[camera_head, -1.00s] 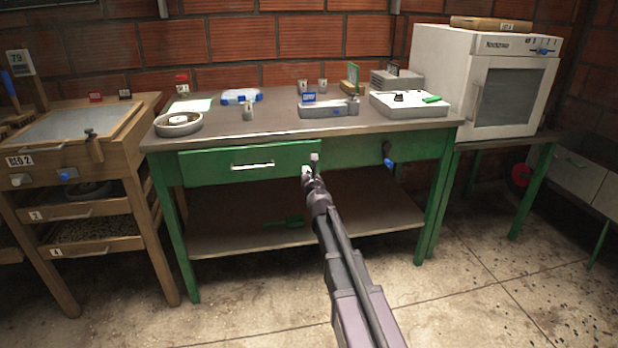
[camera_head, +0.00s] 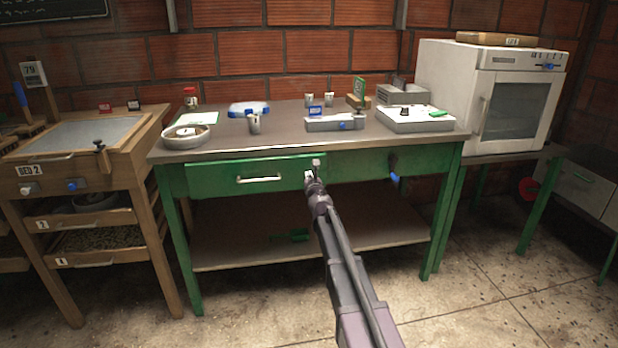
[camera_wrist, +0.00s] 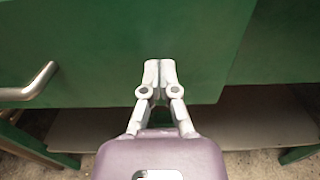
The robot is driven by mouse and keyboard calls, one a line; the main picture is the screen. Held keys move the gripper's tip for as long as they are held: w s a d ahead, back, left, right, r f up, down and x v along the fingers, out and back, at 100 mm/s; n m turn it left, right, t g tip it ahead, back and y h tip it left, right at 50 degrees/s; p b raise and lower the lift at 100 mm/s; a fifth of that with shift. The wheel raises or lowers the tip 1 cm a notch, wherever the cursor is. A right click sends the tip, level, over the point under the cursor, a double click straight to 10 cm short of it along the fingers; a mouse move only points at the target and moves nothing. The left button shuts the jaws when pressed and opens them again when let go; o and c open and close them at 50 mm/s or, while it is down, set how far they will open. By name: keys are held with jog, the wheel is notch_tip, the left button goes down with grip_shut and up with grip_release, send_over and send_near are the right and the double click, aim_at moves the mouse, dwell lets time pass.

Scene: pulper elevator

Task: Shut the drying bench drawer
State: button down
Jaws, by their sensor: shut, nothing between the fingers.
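The green drawer (camera_head: 225,179) sits in the front of the green bench (camera_head: 425,160), left of centre, with a silver bar handle (camera_head: 259,180). Its front seems to stand a little out from the bench; the exact gap cannot be told. My gripper (camera_head: 313,167) is shut and empty, in front of the drawer's right end, right of the handle. In the wrist view, the shut fingertips (camera_wrist: 160,66) point at the plain green front near its lower right corner, with the handle (camera_wrist: 30,88) to the left. Whether they touch it cannot be told.
Cups, a scale (camera_head: 408,117) and small boxes stand on the bench top. A blue-handled part (camera_head: 394,174) hangs at the front right. A wooden bed stand (camera_head: 85,155) is at left, a white oven (camera_head: 490,95) at right. The floor in front is clear.

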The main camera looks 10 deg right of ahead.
jog(key=shift+w, duration=2.55)
jog(key=s, duration=1.3)
